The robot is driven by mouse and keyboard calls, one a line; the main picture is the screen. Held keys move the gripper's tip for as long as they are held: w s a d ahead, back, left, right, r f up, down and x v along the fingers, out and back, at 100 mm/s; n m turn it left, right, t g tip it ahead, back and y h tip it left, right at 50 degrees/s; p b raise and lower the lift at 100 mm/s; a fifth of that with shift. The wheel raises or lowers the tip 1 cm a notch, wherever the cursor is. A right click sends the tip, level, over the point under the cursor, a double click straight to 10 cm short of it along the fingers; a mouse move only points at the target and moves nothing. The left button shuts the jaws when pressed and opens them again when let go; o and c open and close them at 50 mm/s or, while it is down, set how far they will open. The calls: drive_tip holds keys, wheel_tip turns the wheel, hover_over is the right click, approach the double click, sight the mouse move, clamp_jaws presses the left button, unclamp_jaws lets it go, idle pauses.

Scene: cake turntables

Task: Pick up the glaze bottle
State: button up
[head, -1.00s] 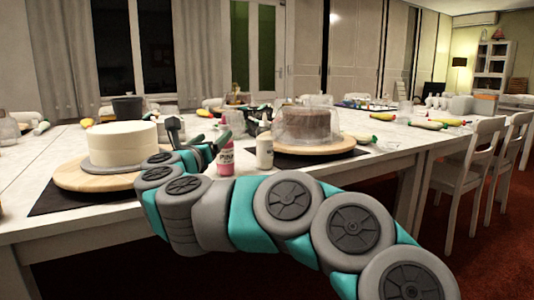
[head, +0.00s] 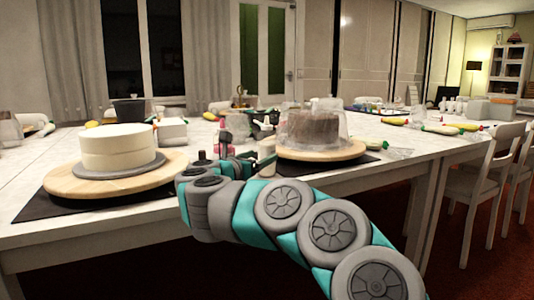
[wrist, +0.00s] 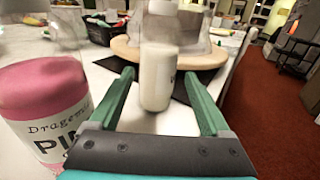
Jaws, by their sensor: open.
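My gripper (wrist: 158,76) is open, with one green finger on each side of the bottle in the picture. I cannot tell whether either finger touches it. In the head view my arm reaches to the bottle (head: 267,149), which is partly hidden by my gripper (head: 246,158).
A pink dragee jar (wrist: 45,105) stands close to the left of my gripper. A brown cake under a clear cover (head: 312,130) sits on a wooden turntable (head: 320,154) behind the bottle. A white cake (head: 118,148) on another turntable (head: 62,183) stands left.

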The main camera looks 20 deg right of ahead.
sight(262, 143)
drive_tip(key=shift+x, duration=2.7)
drive_tip(key=shift+w+a+f, duration=0.1)
drive_tip(key=shift+w, duration=0.05)
drive_tip(key=c, duration=0.7)
drive_tip(key=shift+r+p, duration=0.3)
drive_tip(key=shift+r, duration=1.35)
drive_tip(key=shift+a+r, duration=0.15)
drive_tip(key=v, duration=0.4)
drive_tip(key=s+r+v, duration=0.1)
drive_tip(key=v, duration=0.4)
drive_tip(key=d+v, duration=0.1)
drive_tip(key=v, duration=0.4)
drive_tip(key=shift+s+r, duration=0.2)
drive_tip(key=shift+s, duration=0.3)
drive_tip(key=o, duration=0.3)
drive_tip(key=shift+s+a, duration=0.2)
drive_tip(key=shift+a, duration=0.1)
drive_tip(key=shift+s+a, duration=0.2)
drive_tip(key=shift+s, duration=0.1)
drive_tip(key=c, duration=0.4)
